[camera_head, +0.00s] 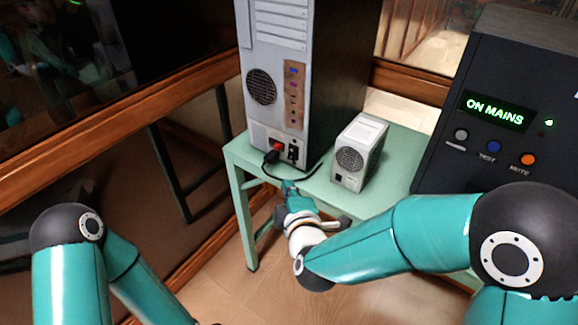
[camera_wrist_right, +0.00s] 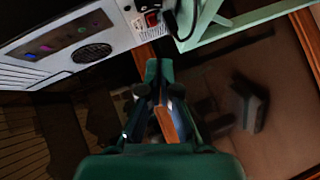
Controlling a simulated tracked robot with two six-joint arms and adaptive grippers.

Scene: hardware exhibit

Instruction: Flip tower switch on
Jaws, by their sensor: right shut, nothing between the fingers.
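The grey computer tower (camera_head: 273,48) stands on the green table with its port side facing me. Low on that side are a red part (camera_head: 279,146), a black inset (camera_head: 293,153) and a black cable plug. The red part also shows in the right wrist view (camera_wrist_right: 152,18). Which part is the switch, and its position, I cannot tell. My right gripper (camera_head: 289,185) is shut and empty, just off the table's front edge, below the plug area and apart from the tower. Its fingers show in the right wrist view (camera_wrist_right: 156,72). My left gripper is out of view.
The green table (camera_head: 400,160) also bears a small white vented box (camera_head: 357,150) right of the tower. A black cable (camera_head: 300,177) droops over the front edge. A dark unit (camera_head: 510,80) reading "ON MAINS" stands at right. A wooden rail (camera_head: 130,97) runs at left.

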